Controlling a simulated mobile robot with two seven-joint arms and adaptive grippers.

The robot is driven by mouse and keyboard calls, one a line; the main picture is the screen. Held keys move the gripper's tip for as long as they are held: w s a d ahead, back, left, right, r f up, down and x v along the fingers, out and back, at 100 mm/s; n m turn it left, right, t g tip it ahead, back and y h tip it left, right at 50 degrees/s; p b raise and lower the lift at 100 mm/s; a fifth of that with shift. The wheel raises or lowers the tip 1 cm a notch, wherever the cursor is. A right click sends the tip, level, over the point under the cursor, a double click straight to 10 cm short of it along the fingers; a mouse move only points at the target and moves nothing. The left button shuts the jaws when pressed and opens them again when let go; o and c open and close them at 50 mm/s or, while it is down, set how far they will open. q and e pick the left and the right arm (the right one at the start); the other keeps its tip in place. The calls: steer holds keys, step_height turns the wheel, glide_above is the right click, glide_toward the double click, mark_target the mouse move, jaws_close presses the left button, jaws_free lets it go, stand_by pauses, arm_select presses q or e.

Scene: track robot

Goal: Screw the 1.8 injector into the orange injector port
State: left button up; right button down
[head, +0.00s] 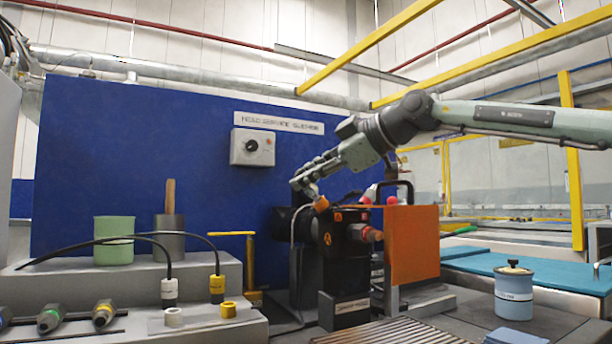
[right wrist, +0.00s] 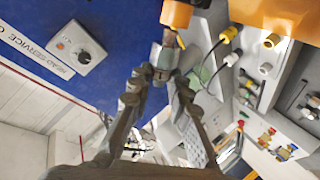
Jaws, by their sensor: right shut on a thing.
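My right gripper (head: 307,187), also in the right wrist view (right wrist: 163,76), is shut on a small grey injector (right wrist: 165,57). The injector's copper-coloured end (right wrist: 170,38) points at the orange port (right wrist: 177,13). The end is at or very near the port; I cannot tell whether it is inside. In the head view the orange port (head: 321,204) sits at the upper left of a black block with orange labels (head: 345,238), and the fingers hide most of the injector. The 1.8 marking is not readable. My left gripper is not in view.
An orange panel (head: 415,246) stands right of the block. A grey step (head: 135,282) at left bears a green cup (head: 113,241), a grey cup (head: 170,245) and cable connectors. Several injector-like parts (head: 103,313) lie at lower left. A blue canister (head: 514,292) stands at right.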

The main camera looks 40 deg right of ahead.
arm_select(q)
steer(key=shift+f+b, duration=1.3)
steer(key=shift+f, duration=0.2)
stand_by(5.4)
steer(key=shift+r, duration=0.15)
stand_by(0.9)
